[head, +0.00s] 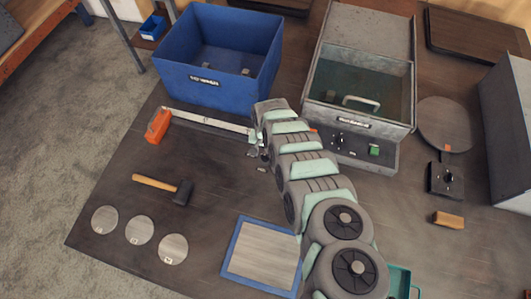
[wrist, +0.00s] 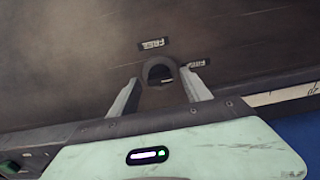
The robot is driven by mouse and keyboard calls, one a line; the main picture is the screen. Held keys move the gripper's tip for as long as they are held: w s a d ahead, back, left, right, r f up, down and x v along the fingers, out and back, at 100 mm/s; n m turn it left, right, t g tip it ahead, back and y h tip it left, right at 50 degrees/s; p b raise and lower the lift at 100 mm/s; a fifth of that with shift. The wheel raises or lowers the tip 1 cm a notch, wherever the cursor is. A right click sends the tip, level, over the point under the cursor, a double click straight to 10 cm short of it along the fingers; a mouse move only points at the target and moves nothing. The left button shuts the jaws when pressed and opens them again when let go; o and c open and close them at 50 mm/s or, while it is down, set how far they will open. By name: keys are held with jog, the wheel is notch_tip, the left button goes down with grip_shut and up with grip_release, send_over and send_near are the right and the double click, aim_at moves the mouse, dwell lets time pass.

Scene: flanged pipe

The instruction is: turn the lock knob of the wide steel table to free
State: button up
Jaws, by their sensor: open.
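In the wrist view a dark, rounded lock knob (wrist: 159,70) stands on a dark, scuffed surface. Two small black labels with white letters lie near it: one above it reads FREE (wrist: 153,44), while the other, to its right (wrist: 197,64), is hard to read. My gripper (wrist: 160,79) is open, with one finger on each side of the knob. I cannot tell whether either finger touches it. In the head view my gripper (head: 261,152) is low over the dark table (head: 110,190), in front of the blue bin; my arm hides much of that spot.
The blue bin (head: 205,85) and a grey box (head: 345,115) stand behind. A long pale ruler (head: 215,122) with an orange end lies left of my gripper. A hammer (head: 165,187), round discs (head: 140,230) and a blue-framed board (head: 260,255) lie in front.

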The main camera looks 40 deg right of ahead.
jog(key=shift+c, duration=0.3)
grip_shut()
dwell(0.3)
jog(key=shift+n, duration=0.3)
jog(key=n, duration=0.3)
jog(key=shift+n, duration=0.3)
jog(key=n, duration=0.4)
jog(key=shift+n, duration=0.3)
jog(key=n, duration=0.4)
jog(key=shift+n, duration=2.5)
